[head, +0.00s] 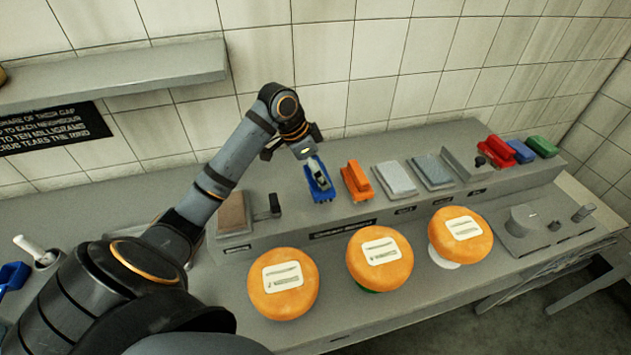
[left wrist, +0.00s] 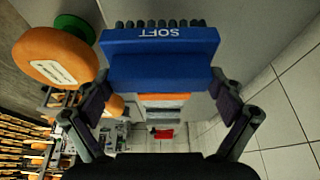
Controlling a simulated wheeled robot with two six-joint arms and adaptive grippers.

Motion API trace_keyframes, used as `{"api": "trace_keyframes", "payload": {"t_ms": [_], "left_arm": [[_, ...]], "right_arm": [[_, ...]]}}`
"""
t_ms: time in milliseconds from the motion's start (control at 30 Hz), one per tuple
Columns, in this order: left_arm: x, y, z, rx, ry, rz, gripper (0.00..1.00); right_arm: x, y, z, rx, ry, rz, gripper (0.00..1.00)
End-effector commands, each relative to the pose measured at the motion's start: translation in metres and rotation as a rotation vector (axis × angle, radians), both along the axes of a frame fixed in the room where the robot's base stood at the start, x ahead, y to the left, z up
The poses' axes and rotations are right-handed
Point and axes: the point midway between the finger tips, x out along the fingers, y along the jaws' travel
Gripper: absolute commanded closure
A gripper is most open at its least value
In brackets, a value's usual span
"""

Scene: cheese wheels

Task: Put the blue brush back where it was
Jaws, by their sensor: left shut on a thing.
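My left gripper (head: 311,163) is shut on the blue brush (head: 320,187) at the raised back ledge of the bench. The brush is just left of the orange brush (head: 356,183). In the left wrist view the blue brush (left wrist: 160,65), marked SOFT, sits between the two fingers of my left gripper (left wrist: 162,88), with its bristles facing away. I cannot tell whether the brush touches the ledge (head: 290,226). My right gripper is not in view.
Three orange cheese wheels (head: 283,300) stand along the front of the bench. Grey pads (head: 395,179) lie right of the orange brush. Red (head: 494,151), blue (head: 521,151) and green (head: 541,147) blocks sit at the far right. A brown pad (head: 233,212) is to the left. A wall shelf (head: 120,78) hangs at the upper left.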

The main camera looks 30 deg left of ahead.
Motion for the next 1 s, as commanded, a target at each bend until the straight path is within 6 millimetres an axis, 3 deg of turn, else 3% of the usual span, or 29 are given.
{"api": "trace_keyframes", "payload": {"t_ms": [167,400,733,767,1000], "left_arm": [[0.0,0.007,-0.007,0.002,0.002,0.002,0.31],[0.0,0.009,-0.039,0.0,0.0,0.001,0.31],[0.0,0.009,-0.044,0.001,-0.001,-0.001,0.31],[0.0,0.009,-0.044,0.002,0.0,-0.001,0.03],[0.0,0.009,-0.044,0.002,0.0,-0.001,0.0]], "right_arm": [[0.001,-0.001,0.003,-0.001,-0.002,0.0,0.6],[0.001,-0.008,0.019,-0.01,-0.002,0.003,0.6],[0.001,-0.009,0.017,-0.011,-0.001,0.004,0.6],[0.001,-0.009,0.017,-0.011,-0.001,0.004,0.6],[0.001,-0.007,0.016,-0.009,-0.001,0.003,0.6]]}}
